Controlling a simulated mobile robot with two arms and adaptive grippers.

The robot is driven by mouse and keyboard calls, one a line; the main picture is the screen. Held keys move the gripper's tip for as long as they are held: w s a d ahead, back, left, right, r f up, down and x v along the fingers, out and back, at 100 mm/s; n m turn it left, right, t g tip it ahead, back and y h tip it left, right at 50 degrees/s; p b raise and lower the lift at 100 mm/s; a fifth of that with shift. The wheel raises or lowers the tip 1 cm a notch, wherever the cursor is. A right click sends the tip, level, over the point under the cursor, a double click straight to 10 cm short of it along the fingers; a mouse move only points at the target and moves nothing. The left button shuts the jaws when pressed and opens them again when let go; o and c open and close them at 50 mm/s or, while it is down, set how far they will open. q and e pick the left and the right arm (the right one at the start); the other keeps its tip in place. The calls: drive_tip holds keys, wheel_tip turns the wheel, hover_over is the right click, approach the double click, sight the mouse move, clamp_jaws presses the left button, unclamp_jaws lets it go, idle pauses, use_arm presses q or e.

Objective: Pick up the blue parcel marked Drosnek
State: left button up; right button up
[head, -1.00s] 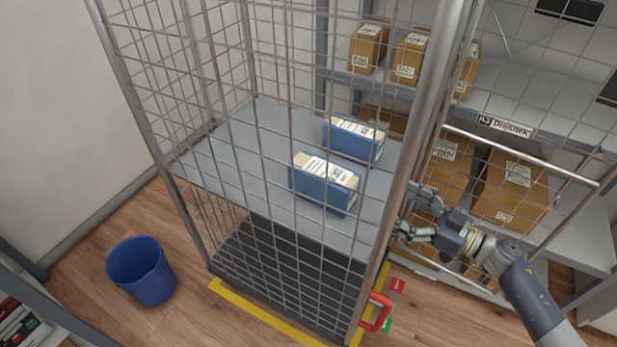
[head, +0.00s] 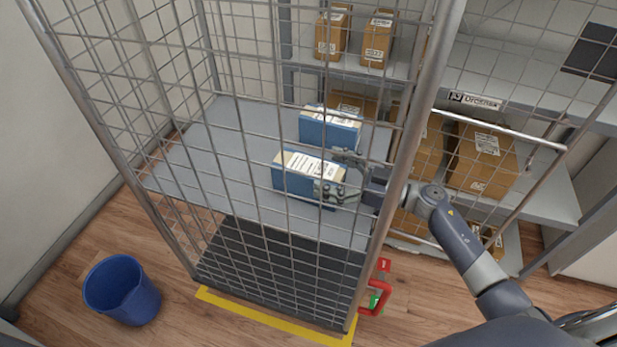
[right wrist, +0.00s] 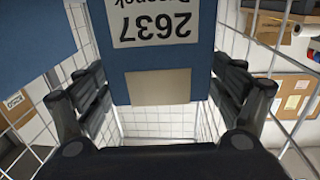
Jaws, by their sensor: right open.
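Two blue parcels with pale tops lie on the grey shelf of the wire cage. The nearer one (head: 290,178) has my right gripper (head: 340,176) at its right end, with one finger toward its far side and the other toward its near side. In the right wrist view this parcel (right wrist: 158,65) stands between the open fingers, with gaps on both sides. Its label (right wrist: 153,20) shows upside down, with 2637 and a partly cut-off name that looks like Drosnek. The farther parcel (head: 328,130) lies just behind; its label is unreadable. My left gripper is not in view.
Cage mesh (head: 235,190) and a thick post (head: 418,120) stand close around my right arm. A rack behind holds brown boxes (head: 485,158) and a Drosnek sign (head: 475,101). A blue bin (head: 122,290) stands on the floor at left.

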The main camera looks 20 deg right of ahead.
drive_tip(key=x, duration=0.4)
drive_tip(key=c, duration=1.3)
drive_tip(key=shift+c, duration=0.3)
